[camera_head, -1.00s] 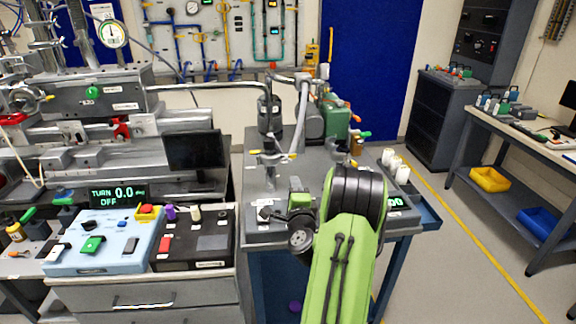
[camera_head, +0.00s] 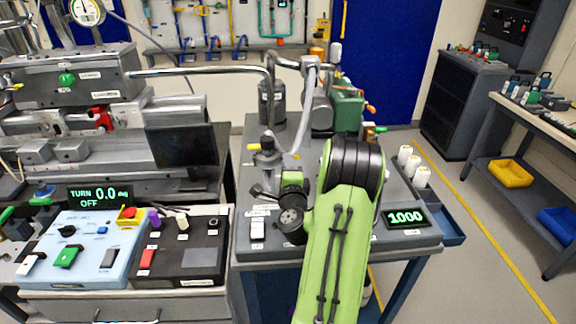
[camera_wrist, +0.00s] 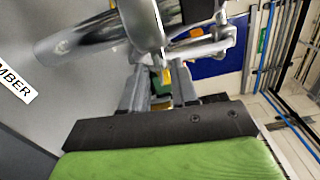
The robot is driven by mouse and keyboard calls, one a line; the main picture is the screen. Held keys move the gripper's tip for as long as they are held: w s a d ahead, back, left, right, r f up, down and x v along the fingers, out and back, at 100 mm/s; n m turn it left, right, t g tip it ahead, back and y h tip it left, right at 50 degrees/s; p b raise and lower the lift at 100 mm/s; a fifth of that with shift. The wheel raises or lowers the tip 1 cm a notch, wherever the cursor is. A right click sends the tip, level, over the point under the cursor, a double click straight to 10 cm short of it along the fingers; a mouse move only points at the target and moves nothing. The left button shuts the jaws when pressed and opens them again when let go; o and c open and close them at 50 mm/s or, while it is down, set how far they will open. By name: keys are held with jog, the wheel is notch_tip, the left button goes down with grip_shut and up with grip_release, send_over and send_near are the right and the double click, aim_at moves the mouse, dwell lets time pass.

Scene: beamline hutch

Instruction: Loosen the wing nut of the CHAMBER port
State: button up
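In the wrist view a grey surface carries a label ending in "MBER" (camera_wrist: 16,84), with its start cut off. A shiny metal pipe (camera_wrist: 85,30) and a rounded metal clamp-like part (camera_wrist: 145,22) lie just beyond my gripper (camera_wrist: 158,85). Its two grey fingers stand apart, with a small yellow piece (camera_wrist: 166,72) showing between or beyond them. I cannot tell whether it is the wing nut or whether a finger touches it. In the head view a metal fitting with a yellow tip (camera_head: 254,147) stands on the bench, close to my dark wrist parts; my arm hides some of this area.
The grey bench (camera_head: 250,238) holds a dark cylinder (camera_head: 272,103), a green pump (camera_head: 347,110) and a display reading 1000 (camera_head: 405,217). A chrome pipe (camera_head: 205,70) crosses above it. Control boxes (camera_head: 80,245) stand at left.

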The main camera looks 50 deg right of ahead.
grip_shut()
jog(key=shift+n, duration=0.3)
jog(key=shift+n+b, duration=2.55)
jog(key=shift+n, duration=3.75)
jog(key=shift+c, duration=1.9)
grip_release()
